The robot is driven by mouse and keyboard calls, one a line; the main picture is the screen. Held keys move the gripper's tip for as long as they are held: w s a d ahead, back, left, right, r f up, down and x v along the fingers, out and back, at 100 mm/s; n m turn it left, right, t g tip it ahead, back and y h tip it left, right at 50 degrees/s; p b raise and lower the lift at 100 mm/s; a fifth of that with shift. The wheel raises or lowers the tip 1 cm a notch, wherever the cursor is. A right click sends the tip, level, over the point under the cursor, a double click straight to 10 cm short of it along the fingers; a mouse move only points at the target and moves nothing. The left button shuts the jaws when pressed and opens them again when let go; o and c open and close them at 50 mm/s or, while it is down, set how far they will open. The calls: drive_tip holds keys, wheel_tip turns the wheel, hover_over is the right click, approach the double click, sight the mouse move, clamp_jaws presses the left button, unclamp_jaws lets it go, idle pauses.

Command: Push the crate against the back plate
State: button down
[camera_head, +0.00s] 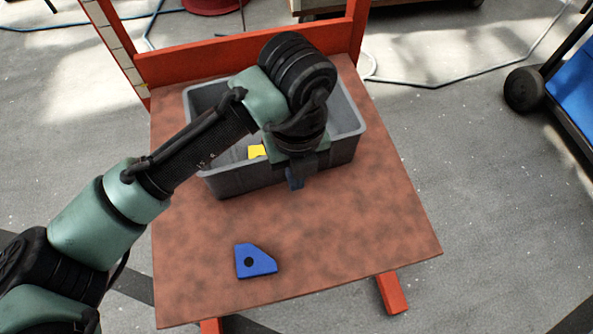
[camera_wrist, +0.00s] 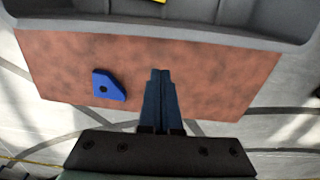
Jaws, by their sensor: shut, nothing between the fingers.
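The grey crate (camera_head: 232,182) stands on the reddish-brown table top, towards its back. The orange back plate (camera_head: 200,62) runs along the table's far edge. The crate's far rim is close to it, with a narrow strip of table in between at the right; my arm hides part of this gap. My gripper (camera_head: 295,182) is shut and empty, pointing down at the crate's near wall. In the wrist view its closed blue fingers (camera_wrist: 160,75) lie just outside the crate's near rim (camera_wrist: 160,26). I cannot tell whether they touch it.
A yellow piece (camera_head: 257,152) lies inside the crate. A blue block with a dark hole (camera_head: 255,261) lies on the table's front part and shows in the wrist view (camera_wrist: 107,86). The table top (camera_head: 350,240) is otherwise clear. Cables and a wheeled cart (camera_head: 525,90) are beyond.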

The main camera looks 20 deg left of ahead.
wheel_tip(320, 180, down, 8)
drive_tip(key=b, duration=0.3)
drive_tip(key=shift+w+a+b, duration=0.4)
drive_tip(key=shift+w+a, duration=0.35)
drive_tip(key=shift+w, duration=0.3)
drive_tip(key=shift+w+a+r, duration=0.15)
drive_tip(key=shift+w+a, duration=0.25)
drive_tip(key=shift+w, duration=0.2)
